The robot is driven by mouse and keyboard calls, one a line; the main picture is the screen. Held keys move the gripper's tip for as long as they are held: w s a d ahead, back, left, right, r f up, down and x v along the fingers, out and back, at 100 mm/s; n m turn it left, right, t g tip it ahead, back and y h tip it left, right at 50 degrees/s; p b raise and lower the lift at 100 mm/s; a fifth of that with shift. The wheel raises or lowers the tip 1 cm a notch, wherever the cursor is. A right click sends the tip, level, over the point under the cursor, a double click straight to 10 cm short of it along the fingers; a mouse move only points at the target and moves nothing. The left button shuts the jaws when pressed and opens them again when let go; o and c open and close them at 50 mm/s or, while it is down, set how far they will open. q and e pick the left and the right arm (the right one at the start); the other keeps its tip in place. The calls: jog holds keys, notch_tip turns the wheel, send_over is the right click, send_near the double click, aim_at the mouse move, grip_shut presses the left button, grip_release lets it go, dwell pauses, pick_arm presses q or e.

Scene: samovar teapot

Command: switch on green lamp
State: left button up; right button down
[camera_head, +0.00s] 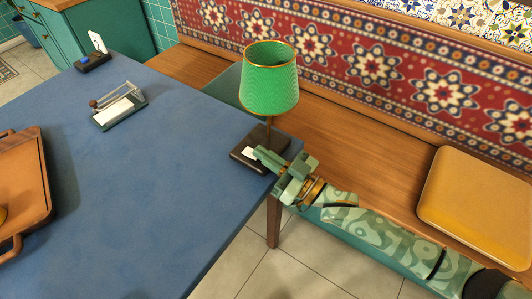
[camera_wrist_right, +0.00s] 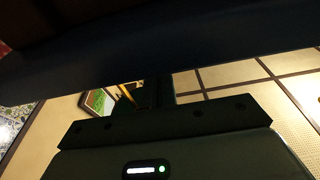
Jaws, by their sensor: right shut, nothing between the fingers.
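The green lamp (camera_head: 269,80) stands upright at the right corner of the blue table, with a green shade trimmed in gold, a thin stem and a dark square base (camera_head: 243,158). A small white patch (camera_head: 249,152) shows on the base. My right gripper (camera_head: 262,156) is shut and empty, its fingertips at the base beside the white patch. I cannot tell whether they touch it. The right wrist view is dark and mostly filled by my gripper body (camera_wrist_right: 165,140); the lamp is not clear there. My left gripper is not in view.
The blue table (camera_head: 170,180) has much bare surface left of the lamp. A wooden tray (camera_head: 30,185) is at the left, a glass-sided holder (camera_head: 118,108) and a dark stand with a white card (camera_head: 95,55) farther back. A bench with a yellow cushion (camera_head: 480,200) is at right.

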jog(key=shift+f, duration=0.35)
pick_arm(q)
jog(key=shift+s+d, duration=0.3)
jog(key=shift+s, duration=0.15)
pick_arm(e)
jog(key=shift+s+d+f, duration=0.1)
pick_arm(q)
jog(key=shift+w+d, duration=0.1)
pick_arm(e)
jog(key=shift+r+p, duration=0.3)
jog(key=r+p, duration=0.2)
jog(key=r, duration=0.1)
jog(key=r+p, duration=0.1)
jog(key=p, duration=0.1)
jog(key=shift+s+d+r, duration=0.15)
jog(key=shift+d+r, duration=0.2)
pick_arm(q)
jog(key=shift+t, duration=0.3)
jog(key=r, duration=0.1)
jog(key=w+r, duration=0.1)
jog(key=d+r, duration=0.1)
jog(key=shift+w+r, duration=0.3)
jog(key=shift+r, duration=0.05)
pick_arm(e)
jog(key=s+d+f, duration=0.5)
jog(key=d, duration=0.2)
jog(key=shift+f, duration=0.35)
